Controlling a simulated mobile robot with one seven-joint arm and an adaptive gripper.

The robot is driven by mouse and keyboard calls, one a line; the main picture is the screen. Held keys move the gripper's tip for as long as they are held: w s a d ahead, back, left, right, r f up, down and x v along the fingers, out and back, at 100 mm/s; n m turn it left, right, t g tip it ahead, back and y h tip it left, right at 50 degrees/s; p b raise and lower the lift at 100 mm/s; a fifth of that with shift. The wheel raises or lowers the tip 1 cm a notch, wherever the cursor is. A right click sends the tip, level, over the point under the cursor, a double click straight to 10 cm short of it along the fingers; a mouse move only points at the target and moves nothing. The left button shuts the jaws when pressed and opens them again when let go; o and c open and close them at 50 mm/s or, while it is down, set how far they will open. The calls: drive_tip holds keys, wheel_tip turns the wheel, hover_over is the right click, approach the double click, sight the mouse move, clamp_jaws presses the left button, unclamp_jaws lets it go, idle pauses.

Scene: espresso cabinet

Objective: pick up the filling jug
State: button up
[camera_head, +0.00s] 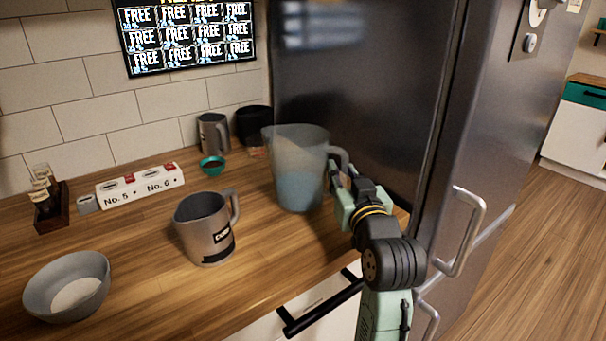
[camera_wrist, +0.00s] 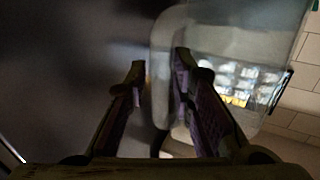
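The filling jug (camera_head: 298,150) is a tall, translucent grey pitcher with bluish liquid in its lower part. It stands upright on the wooden counter beside the dark fridge, its handle to the right. In the wrist view the clear jug (camera_wrist: 235,40) fills the upper right. The two fingers (camera_wrist: 159,70) are apart, and a pale strip that looks like the handle shows between them. I see no clear grip on it; exact contact is hard to tell.
A grey mug (camera_head: 205,230) stands left of the jug, with a grey bowl (camera_head: 68,285) farther left. Behind are another mug (camera_head: 213,133), a teal cup (camera_head: 212,165) and a labelled switch box (camera_head: 140,186). The fridge (camera_head: 370,95) closely bounds the right side.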

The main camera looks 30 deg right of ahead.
drive_tip(key=shift+c, duration=0.3)
clamp_jaws()
drive_tip(key=shift+r, duration=0.2)
idle(0.4)
